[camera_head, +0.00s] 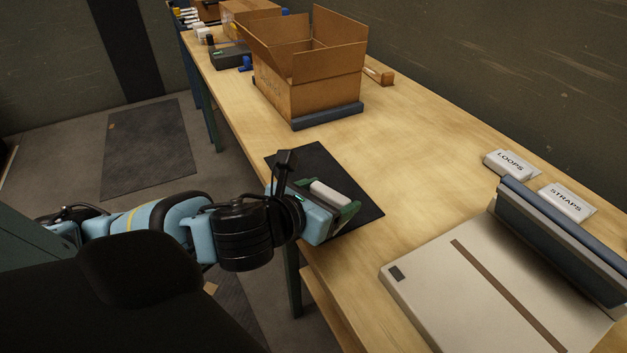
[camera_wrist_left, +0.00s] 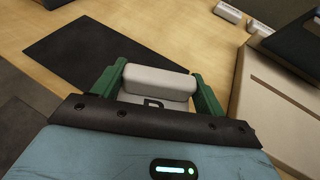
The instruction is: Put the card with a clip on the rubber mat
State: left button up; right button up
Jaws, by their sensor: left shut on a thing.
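My left gripper (camera_head: 332,204) is shut on the card with a clip (camera_head: 329,193), a pale rounded block with a card under it. In the left wrist view the card with a clip (camera_wrist_left: 160,84) sits between the green fingers of my left gripper (camera_wrist_left: 158,88), and part of a dark letter shows on the card; the rest of the card is hidden. The black rubber mat (camera_head: 312,163) lies flat on the bench near its front edge, bare where it shows. It also shows in the left wrist view (camera_wrist_left: 95,45), beyond and left of the fingers. My right gripper is not in view.
An open cardboard box (camera_head: 300,85) stands on a dark slab behind the mat. A pale machine (camera_head: 470,285) with a dark bar is at the right. Two more clipped cards, LOOPS (camera_head: 508,164) and STRAPS (camera_head: 566,203), stand near the wall. The bench between is clear.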

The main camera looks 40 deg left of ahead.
pick_arm(q)
jog(key=w+a, duration=0.2)
jog(key=a, duration=0.1)
jog(key=w+a, duration=0.2)
jog(key=a, duration=0.1)
jog(key=w+a, duration=0.2)
jog(key=a, duration=0.1)
jog(key=shift+f+b, duration=0.35)
jog(key=shift+f, duration=0.05)
jog(key=shift+w+a, duration=0.2)
jog(key=shift+a, duration=0.1)
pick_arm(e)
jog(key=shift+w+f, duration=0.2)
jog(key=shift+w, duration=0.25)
pick_arm(q)
notch_tip(320, 180, down, 3)
jog(key=shift+f+b, duration=0.2)
jog(key=shift+b, duration=0.25)
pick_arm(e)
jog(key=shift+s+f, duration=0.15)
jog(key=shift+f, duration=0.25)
pick_arm(q)
jog(key=shift+f, duration=0.2)
jog(key=o, duration=1)
jog(key=shift+c, duration=0.2)
